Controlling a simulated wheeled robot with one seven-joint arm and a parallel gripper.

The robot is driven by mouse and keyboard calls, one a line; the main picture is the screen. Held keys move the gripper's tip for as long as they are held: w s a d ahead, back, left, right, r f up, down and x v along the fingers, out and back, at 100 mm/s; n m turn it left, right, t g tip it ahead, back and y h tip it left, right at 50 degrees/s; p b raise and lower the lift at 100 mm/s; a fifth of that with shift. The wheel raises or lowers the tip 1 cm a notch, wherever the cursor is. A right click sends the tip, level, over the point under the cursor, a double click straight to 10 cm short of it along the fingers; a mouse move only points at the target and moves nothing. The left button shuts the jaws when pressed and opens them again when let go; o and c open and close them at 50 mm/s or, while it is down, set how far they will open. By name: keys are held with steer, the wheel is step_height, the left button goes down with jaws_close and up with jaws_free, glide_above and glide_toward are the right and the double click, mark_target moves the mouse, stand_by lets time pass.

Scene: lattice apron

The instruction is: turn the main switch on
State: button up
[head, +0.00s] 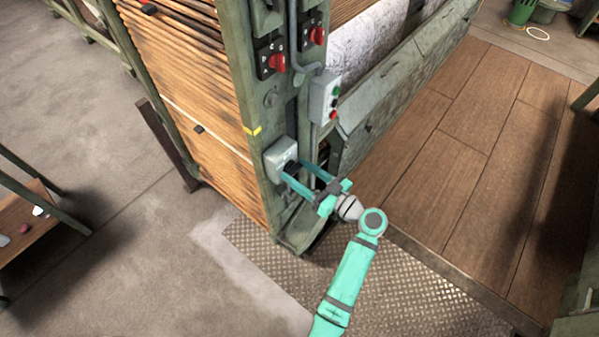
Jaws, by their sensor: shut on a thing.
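The main switch is a light grey box (280,156) low on the green machine post. My gripper (288,172) is at the front of this box, its two teal fingers reaching to the switch's dark knob. The fingers are shut on the knob, which they mostly hide. I cannot tell which way the knob is turned. My teal arm comes up from the bottom of the picture.
Above the switch, the post carries a grey button box (324,98) with green and red buttons, and two black panels with red knobs (277,62). A wooden platform (480,130) lies to the right. A tread-plate floor (380,285) lies below.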

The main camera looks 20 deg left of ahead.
steer(key=m, duration=0.4)
steer(key=shift+w, duration=0.1)
steer(key=m, duration=0.4)
steer(key=shift+f, duration=0.1)
steer(key=m, duration=0.4)
steer(key=shift+w+d+f, duration=0.1)
steer(key=shift+m, duration=1.8)
steer(key=shift+f, duration=0.1)
steer(key=o, duration=1)
steer(key=shift+o, duration=0.2)
